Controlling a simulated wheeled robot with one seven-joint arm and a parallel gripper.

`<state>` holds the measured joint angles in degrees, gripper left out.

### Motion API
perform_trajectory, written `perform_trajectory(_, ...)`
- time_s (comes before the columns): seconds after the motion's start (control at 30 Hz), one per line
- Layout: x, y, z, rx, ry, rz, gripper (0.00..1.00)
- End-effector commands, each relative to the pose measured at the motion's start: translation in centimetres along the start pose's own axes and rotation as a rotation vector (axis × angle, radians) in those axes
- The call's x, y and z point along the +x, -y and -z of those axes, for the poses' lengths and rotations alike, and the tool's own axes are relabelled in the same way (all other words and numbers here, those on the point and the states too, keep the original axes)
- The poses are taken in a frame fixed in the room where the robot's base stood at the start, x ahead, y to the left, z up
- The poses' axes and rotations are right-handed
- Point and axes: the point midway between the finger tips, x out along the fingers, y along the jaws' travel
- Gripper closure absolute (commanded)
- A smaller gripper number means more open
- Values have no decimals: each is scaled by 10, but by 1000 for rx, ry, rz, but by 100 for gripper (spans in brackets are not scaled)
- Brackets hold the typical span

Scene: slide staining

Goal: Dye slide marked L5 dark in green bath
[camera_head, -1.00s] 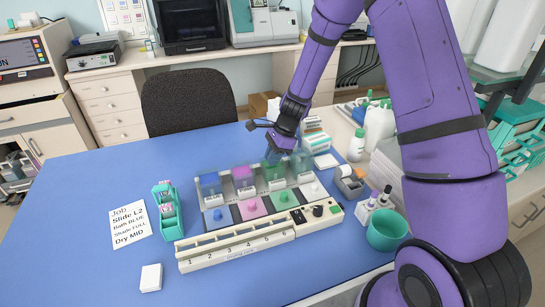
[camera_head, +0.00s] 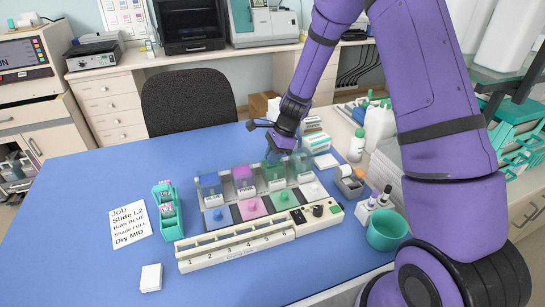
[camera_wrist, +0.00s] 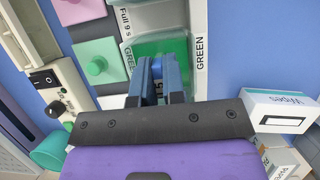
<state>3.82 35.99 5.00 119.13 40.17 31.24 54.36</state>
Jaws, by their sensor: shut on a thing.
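The green bath (camera_head: 274,177) is third from the left in the row of baths. It also shows in the wrist view (camera_wrist: 165,48), with the word GREEN on its rim. My gripper (camera_head: 273,154) points down at this bath, and in the wrist view its fingers (camera_wrist: 158,66) are close together over the bath's near side. A teal slide rack (camera_head: 167,212) holds slides with pinkish labels, too small to read.
The blue bath (camera_head: 208,184) and pink bath (camera_head: 242,177) stand left of the green one. Coloured knobs and a numbered drying rack (camera_head: 236,249) lie in front. A job card (camera_head: 130,225) names Slide L2 and Bath BLUE. A teal cup (camera_head: 387,230) stands right. The table's front left is mostly clear.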

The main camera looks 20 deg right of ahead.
Motion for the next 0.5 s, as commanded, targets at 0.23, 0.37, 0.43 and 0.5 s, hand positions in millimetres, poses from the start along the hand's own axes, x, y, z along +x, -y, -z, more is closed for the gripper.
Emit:
perform_trajectory(0.23,0,0,0,0,0,0,100)
perform_trajectory(0.37,-5,0,-2,-2,-1,2,100)
perform_trajectory(0.43,-12,1,-5,-3,-1,3,100)
perform_trajectory(0.5,-18,0,-8,-2,-1,2,100)
